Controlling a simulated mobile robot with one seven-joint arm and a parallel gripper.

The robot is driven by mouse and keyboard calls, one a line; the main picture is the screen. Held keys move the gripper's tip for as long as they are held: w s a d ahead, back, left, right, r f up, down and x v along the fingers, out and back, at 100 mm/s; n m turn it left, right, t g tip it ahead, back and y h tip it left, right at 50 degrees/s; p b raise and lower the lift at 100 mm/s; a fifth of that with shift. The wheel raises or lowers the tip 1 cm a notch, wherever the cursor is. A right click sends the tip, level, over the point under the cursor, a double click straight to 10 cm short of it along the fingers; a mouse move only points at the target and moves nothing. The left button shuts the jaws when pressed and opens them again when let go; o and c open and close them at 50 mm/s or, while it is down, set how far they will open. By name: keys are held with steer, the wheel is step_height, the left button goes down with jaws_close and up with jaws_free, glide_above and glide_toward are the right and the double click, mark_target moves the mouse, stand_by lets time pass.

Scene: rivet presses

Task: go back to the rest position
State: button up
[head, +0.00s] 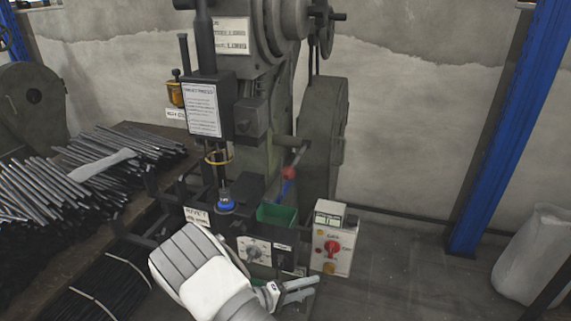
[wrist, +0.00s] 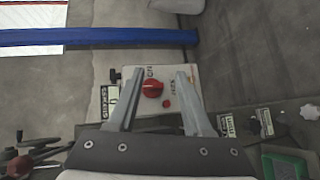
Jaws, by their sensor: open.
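My white arm reaches in from the bottom of the head view. My gripper (head: 300,287) is at its end, low and just in front of the white control box (head: 342,262). The box carries a red rotary knob (head: 331,247). In the wrist view my gripper (wrist: 158,74) is open, its two grey fingers apart with nothing held. The red knob (wrist: 152,88) shows between the fingers there, seemingly beyond them. I cannot tell the exact gap to the box.
Metal rods (head: 60,175) cover the bench at left. A blue post (head: 505,130) stands right. Floor right of the box is clear.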

steer(key=s+d+r+m+g+y+p, duration=0.1)
steer(key=s+d+r+m+g+y, duration=0.15)
steer(key=r, duration=0.65)
steer(key=s+d+r+m+g+y+p, duration=0.1)
steer(key=s+d+r+g+y, duration=0.15)
steer(key=r, duration=0.55)
steer(key=s+d+r+m+g+y+p, duration=0.2)
steer(key=s+d+r, duration=0.15)
steer(key=r, duration=0.55)
steer(key=s+r+t+y+p, duration=0.3)
steer(key=s+r+t+y, duration=0.2)
steer(key=s+r, duration=0.9)
step_height(320, 180, up, 2)
steer(key=shift+a+r+t+y, duration=0.15)
steer(key=shift+t+y, duration=0.15)
steer(key=shift+y, duration=0.6)
